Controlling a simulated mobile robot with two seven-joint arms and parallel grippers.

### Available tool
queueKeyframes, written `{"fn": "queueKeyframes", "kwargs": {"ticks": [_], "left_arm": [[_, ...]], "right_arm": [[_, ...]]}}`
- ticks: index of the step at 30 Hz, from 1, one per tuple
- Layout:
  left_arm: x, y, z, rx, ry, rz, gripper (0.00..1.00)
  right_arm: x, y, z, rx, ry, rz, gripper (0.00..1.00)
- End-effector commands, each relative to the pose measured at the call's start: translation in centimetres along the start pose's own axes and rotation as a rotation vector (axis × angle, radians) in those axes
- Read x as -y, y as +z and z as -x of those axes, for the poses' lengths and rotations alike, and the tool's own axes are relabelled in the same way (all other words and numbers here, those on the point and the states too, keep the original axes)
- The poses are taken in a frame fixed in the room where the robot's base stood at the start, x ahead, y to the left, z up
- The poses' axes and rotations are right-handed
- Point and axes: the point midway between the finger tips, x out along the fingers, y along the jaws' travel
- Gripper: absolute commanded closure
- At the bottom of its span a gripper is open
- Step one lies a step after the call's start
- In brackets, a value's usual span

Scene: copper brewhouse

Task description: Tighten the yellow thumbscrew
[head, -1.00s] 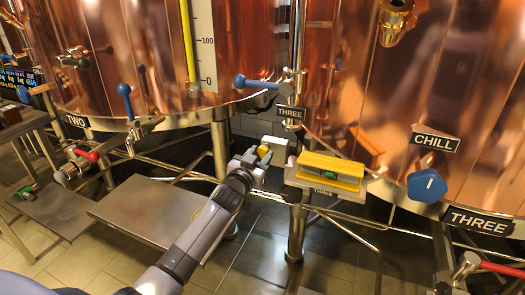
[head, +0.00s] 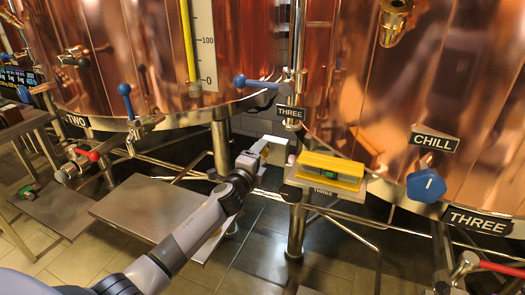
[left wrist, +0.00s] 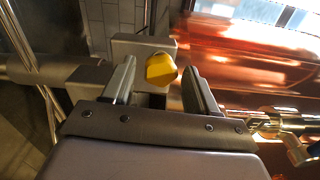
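The yellow thumbscrew (left wrist: 161,69) shows in the left wrist view, in front of a grey block (left wrist: 143,47). My left gripper (left wrist: 160,75) is open, one finger on each side of the thumbscrew. A gap shows between the thumbscrew and the left finger; the right finger is closer, and I cannot tell whether it touches. In the head view my left gripper (head: 256,152) reaches to the pale block (head: 276,148) beside the vertical pipe, and mostly hides the thumbscrew. My right gripper is in neither view.
A yellow-topped device (head: 331,168) on a bracket stands just right of the gripper. A THREE sign (head: 291,113) and a blue-handled valve (head: 255,82) are above. A steel platform (head: 150,207) lies at lower left. Copper tanks close off the back.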

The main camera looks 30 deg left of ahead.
Motion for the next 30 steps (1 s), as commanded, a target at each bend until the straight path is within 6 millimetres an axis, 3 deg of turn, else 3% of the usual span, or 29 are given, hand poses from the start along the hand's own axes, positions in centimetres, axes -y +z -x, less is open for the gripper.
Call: {"fn": "queueKeyframes", "kwargs": {"ticks": [7,21,30], "left_arm": [[0.1,0.0,0.6,0.0,0.001,0.005,0.42],[0.1,0.0,5.8,0.001,0.001,0.006,0.42],[0.0,0.0,6.0,0.001,-0.001,0.006,0.42]], "right_arm": [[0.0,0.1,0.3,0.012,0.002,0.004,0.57],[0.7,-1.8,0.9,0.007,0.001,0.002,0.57],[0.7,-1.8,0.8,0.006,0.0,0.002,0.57]]}}
